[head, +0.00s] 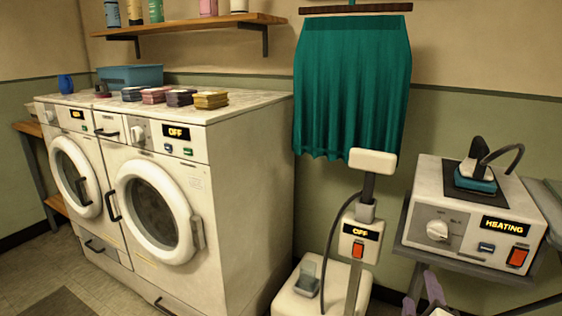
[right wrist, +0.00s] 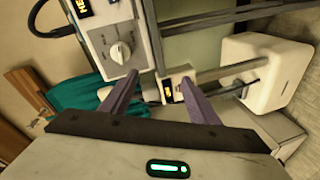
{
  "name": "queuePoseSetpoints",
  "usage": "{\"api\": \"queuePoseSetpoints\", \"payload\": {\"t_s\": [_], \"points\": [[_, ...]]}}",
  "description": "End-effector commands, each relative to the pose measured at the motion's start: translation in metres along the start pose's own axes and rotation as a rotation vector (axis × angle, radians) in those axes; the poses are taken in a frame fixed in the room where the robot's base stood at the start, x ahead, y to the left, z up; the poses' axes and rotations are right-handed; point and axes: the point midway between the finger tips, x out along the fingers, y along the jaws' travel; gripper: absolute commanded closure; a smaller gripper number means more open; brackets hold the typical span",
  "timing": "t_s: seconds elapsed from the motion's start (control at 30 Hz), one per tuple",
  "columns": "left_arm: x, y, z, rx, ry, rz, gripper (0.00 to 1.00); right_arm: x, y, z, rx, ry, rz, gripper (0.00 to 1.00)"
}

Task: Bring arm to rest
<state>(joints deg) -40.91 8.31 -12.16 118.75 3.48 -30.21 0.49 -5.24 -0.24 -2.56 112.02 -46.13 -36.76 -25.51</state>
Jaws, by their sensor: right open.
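My right gripper (head: 421,296) shows at the bottom right of the head view, with only its purple fingers and a bit of its white body in the picture. It is in front of and below the heating unit's shelf. In the right wrist view the two purple fingers of the gripper (right wrist: 158,80) stand apart with nothing held between them. Behind them are the steamer's control box (right wrist: 176,88) and the white heating unit (right wrist: 108,42). My left gripper is in neither view.
The heating unit (head: 468,218) reads HEATING and has an iron (head: 474,177) on top. The steamer (head: 359,240) reads OFF, below a hanging green cloth (head: 350,90). Two washers (head: 155,210) stand left, with folded stacks (head: 180,97) and a blue bin (head: 130,76) on top.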

Motion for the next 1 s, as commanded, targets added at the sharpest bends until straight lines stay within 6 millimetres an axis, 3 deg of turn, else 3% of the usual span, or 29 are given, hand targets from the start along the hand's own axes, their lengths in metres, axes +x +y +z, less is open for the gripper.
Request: {"api": "queuePoseSetpoints", "payload": {"t_s": [0.03,0.2,0.3,0.4,0.5,0.63,1.0], "points": [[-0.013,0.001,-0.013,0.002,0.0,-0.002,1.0,-0.019,-0.024,0.001,0.066,0.02,-0.101,0.45],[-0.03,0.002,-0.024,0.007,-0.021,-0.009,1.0,-0.105,-0.121,0.008,0.403,0.031,-0.455,0.45],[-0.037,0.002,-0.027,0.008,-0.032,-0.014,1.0,-0.162,-0.16,0.013,0.59,-0.018,-0.629,0.45],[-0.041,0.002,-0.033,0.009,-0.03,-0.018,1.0,-0.209,-0.184,0.018,0.74,-0.08,-0.756,0.45],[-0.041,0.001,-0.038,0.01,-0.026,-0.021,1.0,-0.241,-0.198,0.021,0.843,-0.132,-0.834,0.45],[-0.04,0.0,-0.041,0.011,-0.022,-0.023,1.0,-0.259,-0.205,0.022,0.904,-0.165,-0.876,0.45],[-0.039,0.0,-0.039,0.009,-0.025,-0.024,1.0,-0.26,-0.207,0.022,0.909,-0.168,-0.879,0.45]]}}
